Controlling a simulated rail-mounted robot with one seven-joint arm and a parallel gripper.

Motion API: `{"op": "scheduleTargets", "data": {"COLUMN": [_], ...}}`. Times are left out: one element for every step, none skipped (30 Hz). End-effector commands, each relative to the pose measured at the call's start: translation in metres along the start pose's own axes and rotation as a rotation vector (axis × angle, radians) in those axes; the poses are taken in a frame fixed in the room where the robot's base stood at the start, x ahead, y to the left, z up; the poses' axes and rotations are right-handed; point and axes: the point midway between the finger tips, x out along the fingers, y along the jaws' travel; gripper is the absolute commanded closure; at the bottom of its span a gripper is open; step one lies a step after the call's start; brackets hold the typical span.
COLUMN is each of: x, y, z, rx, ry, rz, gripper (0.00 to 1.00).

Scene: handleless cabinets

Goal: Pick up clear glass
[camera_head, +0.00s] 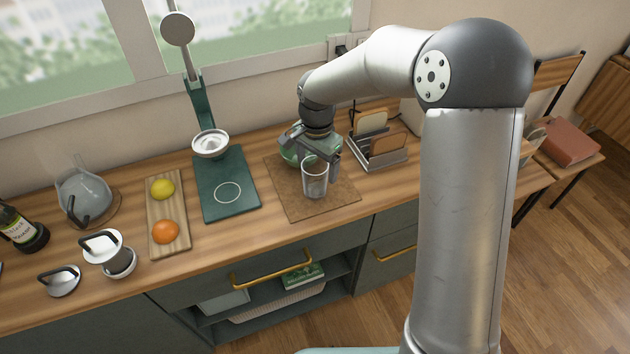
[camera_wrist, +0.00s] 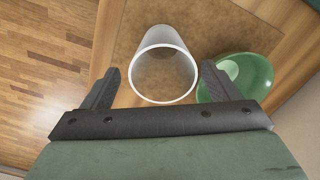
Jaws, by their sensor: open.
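A clear glass (camera_head: 315,180) stands upright on a brown mat (camera_head: 288,203) on the wooden counter. In the wrist view the glass (camera_wrist: 165,72) shows its open rim, ahead of and roughly between my two fingers. My gripper (camera_head: 318,158) is open and empty, at the glass's far side in the head view. In the wrist view its fingers (camera_wrist: 158,84) are spread wider than the glass, one on each side. I cannot tell whether either finger touches it.
A green bowl (camera_wrist: 240,76) sits close beside the glass, by the right finger; it is partly hidden in the head view. A toast rack (camera_head: 378,155) stands to the right. A green scale-like stand (camera_head: 226,185) and a board with fruit (camera_head: 167,213) are left.

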Motion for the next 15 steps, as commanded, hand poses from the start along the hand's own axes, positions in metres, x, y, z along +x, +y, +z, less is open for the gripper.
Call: {"op": "scheduleTargets", "data": {"x": [0.004,0.008,0.013,0.018,0.023,0.029,0.035,0.038,0.043,0.045,0.048,0.049,0.050,0.050,0.050], "y": [0.000,0.000,-0.001,-0.001,-0.002,-0.002,-0.002,-0.002,-0.002,-0.002,-0.002,-0.003,-0.003,-0.003,-0.003], "z": [0.001,0.001,0.002,0.003,0.004,0.004,0.004,0.004,0.003,0.004,0.004,0.004,0.003,0.003,0.003], "rx": [-0.001,-0.002,-0.002,-0.001,-0.002,-0.002,-0.001,-0.001,-0.001,-0.001,-0.001,-0.001,-0.001,0.000,0.000], "ry": [-0.003,-0.003,-0.003,-0.005,-0.005,-0.004,-0.005,-0.003,-0.002,-0.002,-0.002,-0.002,-0.001,-0.001,0.000], "rz": [0.003,0.004,0.003,0.005,0.005,0.005,0.005,0.004,0.003,0.003,0.003,0.002,0.001,0.001,0.000], "gripper": [0.18,0.18,0.18,0.18,0.18,0.18,0.18,0.18,0.18,0.18,0.18,0.18,0.18,0.18,0.18]}}
